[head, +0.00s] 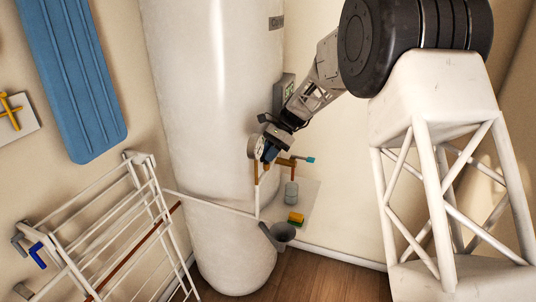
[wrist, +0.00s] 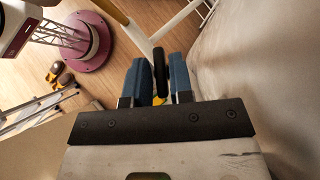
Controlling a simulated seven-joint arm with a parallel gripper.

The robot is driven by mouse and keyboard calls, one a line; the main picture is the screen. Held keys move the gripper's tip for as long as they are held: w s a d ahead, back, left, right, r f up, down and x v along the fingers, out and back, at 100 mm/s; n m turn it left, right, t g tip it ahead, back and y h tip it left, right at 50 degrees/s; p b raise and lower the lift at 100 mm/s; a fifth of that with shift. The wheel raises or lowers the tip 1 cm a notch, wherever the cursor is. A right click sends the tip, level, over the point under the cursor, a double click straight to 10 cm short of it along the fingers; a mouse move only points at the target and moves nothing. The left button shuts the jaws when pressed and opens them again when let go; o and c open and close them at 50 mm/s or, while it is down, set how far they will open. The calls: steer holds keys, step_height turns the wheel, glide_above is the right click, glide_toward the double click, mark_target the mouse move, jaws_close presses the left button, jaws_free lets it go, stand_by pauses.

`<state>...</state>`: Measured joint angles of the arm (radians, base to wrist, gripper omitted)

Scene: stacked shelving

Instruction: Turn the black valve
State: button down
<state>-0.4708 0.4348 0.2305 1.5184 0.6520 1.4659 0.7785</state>
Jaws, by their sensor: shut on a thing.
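The black valve (wrist: 161,72) shows in the wrist view as a dark upright handle between the two blue fingers of my gripper (wrist: 160,76). The fingers are shut on it, one on each side. A small yellow part shows below the black handle. In the head view my gripper (head: 269,149) reaches down from the upper right to the pipework in front of the white tank. There the gripper covers the valve, so its angle cannot be told.
The white tank (head: 215,90) stands close behind the gripper. A round gauge (head: 254,147) and a teal-handled tap (head: 308,160) are beside it. A white drying rack (head: 110,225) stands left.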

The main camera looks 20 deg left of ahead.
steer(key=shift+n, duration=0.3)
steer(key=c, duration=1.2)
jaws_free()
steer(key=shift+v, duration=3.9)
steer(key=shift+o, duration=0.4)
steer(key=shift+a, duration=0.1)
